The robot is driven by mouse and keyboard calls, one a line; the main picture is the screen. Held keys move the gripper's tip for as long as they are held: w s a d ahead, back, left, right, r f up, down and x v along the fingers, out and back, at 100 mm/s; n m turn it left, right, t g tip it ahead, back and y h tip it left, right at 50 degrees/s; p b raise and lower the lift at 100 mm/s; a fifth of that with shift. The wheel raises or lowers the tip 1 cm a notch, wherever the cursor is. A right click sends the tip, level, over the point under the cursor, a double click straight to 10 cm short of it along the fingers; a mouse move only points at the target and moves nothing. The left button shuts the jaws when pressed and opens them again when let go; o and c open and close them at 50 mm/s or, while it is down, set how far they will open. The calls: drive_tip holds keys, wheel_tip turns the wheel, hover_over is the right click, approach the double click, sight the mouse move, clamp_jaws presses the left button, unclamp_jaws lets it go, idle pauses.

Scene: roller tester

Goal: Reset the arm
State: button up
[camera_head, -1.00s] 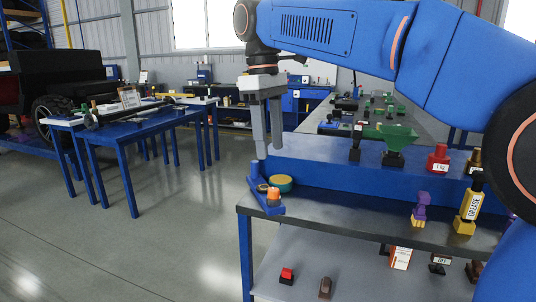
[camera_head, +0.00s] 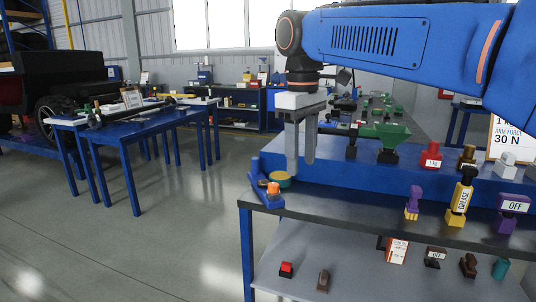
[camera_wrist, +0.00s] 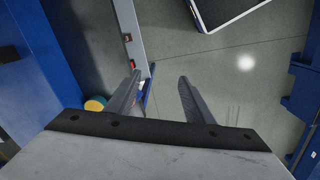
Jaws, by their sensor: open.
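The teal and tan piece also shows in the wrist view (camera_wrist: 95,103).
The bench holds a yellow grease bottle (camera_head: 461,199), a purple-topped piece (camera_head: 413,203), a red weight (camera_head: 431,155) and a green funnel-like piece (camera_head: 386,135). Its lower shelf (camera_head: 350,255) carries several small items. A blue table (camera_head: 135,130) stands left, with open floor between.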

drive_tip(key=s+d+f+m+t, duration=0.1)
drive_tip(key=s+d+f+m, duration=0.1)
drive_tip(key=s+d+f, duration=0.3)
drive_tip(key=s+d+f+m+t, duration=0.1)
drive_tip(key=s+d+f+m, duration=0.2)
drive_tip(key=d, duration=0.5)
drive_tip(key=s+d+f+m+t, duration=0.1)
drive_tip(key=s+d+f, duration=0.3)
drive_tip(key=f, duration=0.5)
drive_tip(key=s+d+f+m+t, duration=0.1)
drive_tip(key=s+d+f+m, duration=0.3)
drive_tip(key=s+f, duration=0.3)
wheel_tip(320, 180, down, 2)
drive_tip(key=shift+s+d+f+t, duration=0.15)
drive_tip(key=shift+s+d+t, duration=0.1)
drive_tip(key=shift+s+t, duration=0.05)
